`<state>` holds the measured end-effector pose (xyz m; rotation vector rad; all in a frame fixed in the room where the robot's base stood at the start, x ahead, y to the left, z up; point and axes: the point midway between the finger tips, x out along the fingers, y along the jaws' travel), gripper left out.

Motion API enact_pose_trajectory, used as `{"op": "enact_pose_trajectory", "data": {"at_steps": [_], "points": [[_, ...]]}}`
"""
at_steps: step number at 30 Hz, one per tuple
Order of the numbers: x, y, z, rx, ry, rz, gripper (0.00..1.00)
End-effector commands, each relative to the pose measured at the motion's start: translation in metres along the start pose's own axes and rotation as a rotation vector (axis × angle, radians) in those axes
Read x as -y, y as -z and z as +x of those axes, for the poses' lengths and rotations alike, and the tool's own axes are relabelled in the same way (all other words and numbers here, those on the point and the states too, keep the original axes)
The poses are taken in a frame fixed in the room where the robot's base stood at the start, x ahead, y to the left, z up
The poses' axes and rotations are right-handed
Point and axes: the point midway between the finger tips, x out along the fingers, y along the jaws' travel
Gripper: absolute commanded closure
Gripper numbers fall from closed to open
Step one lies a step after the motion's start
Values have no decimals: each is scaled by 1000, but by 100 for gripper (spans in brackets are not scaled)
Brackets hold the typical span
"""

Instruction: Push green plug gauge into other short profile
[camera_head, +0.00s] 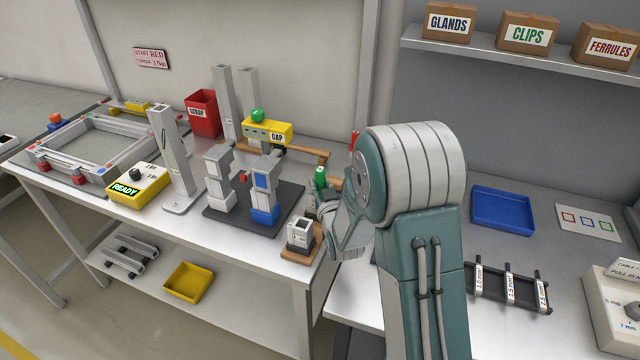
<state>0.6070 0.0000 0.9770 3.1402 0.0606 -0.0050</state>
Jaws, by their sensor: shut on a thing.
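The green plug gauge (320,177) shows as a small green piece at the end of my arm. My gripper (326,197) is shut on it, mostly hidden by my own wrist and arm. A short profile (300,231) stands upright on a wooden base near the bench's front right corner, its slotted top end open and empty. It is below and slightly left of the gauge. What lies directly under the gauge is hard to make out; the gauge's lower end and any other short profile there are hidden by my gripper.
Behind are a yellow GAP gauge (277,132) and a red SCRAP bin (202,112). A blue tray (502,210) and a cable rack (509,288) lie right of my arm.

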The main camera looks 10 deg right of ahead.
Motion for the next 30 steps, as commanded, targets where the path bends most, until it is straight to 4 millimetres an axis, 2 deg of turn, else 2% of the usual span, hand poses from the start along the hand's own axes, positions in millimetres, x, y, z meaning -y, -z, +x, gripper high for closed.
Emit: {"op": "enact_pose_trajectory", "data": {"at_steps": [30], "points": [[0,-7,0,-2,0,0,100]]}}
